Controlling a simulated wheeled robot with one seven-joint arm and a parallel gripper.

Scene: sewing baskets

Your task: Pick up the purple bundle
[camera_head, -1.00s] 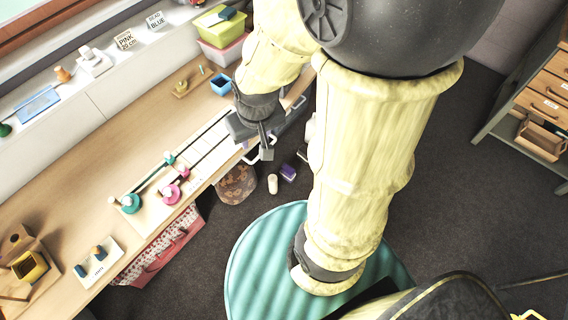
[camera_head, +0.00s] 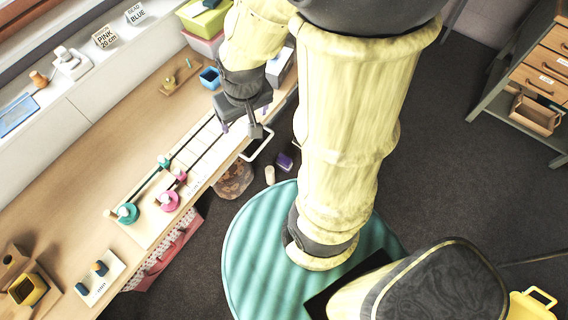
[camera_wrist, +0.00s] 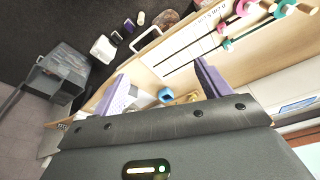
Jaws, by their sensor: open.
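A small purple block-like thing, which looks like the purple bundle (camera_head: 284,161), lies on the dark floor just right of the workbench. In the wrist view the purple bundle (camera_wrist: 128,26) is small and far off, near the top. My gripper (camera_head: 240,129) hangs over the bench's right edge, up and left of the bundle and apart from it. In the wrist view my gripper (camera_wrist: 161,69) has its two fingers wide apart with nothing held between them.
A cream cylinder (camera_head: 270,175) stands beside the bundle, with a patterned bin (camera_head: 234,182) to its left. The bench (camera_head: 95,165) holds a board with pink and green spools, and a blue box (camera_head: 210,77). A teal round mat (camera_head: 250,255) lies below. Open floor is at right.

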